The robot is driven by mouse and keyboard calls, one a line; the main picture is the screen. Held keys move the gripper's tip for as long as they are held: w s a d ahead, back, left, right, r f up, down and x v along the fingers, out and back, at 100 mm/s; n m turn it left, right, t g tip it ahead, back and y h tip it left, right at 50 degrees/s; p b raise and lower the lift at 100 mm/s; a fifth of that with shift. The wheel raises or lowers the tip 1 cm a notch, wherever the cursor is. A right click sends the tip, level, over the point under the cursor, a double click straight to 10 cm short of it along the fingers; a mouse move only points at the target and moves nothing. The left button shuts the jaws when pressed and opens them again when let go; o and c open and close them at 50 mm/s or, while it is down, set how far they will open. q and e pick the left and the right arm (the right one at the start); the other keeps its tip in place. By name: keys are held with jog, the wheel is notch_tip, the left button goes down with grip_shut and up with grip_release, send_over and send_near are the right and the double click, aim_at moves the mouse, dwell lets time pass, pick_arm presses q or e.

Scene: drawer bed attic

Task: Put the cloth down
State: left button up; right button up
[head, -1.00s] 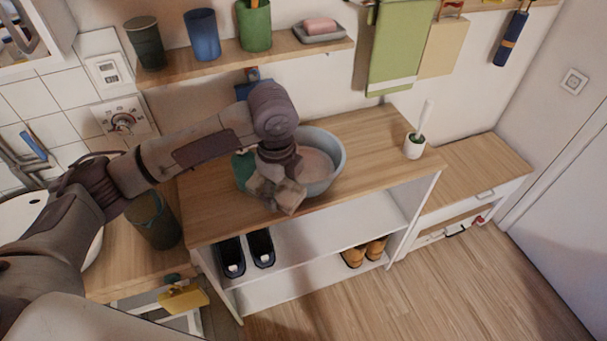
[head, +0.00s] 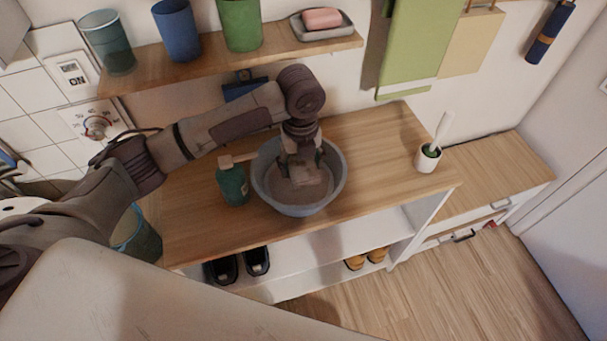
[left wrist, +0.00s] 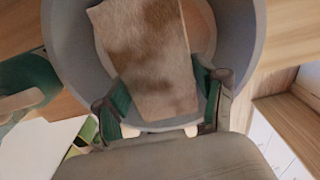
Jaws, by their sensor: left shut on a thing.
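The cloth (left wrist: 148,55) is beige with brown stains. In the left wrist view it sticks out from between the fingers of my left gripper (left wrist: 165,118), which is shut on it. In the head view my left gripper (head: 303,160) is over the grey basin (head: 338,192), with the cloth (head: 306,175) hanging at its tips inside the basin's rim. I cannot tell whether the cloth touches the bottom of the basin. My right gripper is not in view.
A green pump bottle (head: 233,185) stands just left of the basin. A white pot with a brush (head: 428,158) stands at the right of the wooden counter (head: 385,150). A shelf (head: 250,58) with cups runs above. The counter right of the basin is clear.

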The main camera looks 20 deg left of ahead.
aim_at(301, 193)
pick_arm(q)
jog(key=f, duration=0.1)
jog(key=s+f, duration=0.1)
jog(key=f, duration=0.1)
jog(key=shift+f, duration=0.5)
notch_tip(301, 193, down, 3)
jog(key=shift+w+f+p, duration=0.1)
jog(key=shift+w+p, duration=0.05)
jog(key=shift+p, duration=0.3)
jog(key=shift+f, duration=0.2)
jog(key=o, duration=1.1)
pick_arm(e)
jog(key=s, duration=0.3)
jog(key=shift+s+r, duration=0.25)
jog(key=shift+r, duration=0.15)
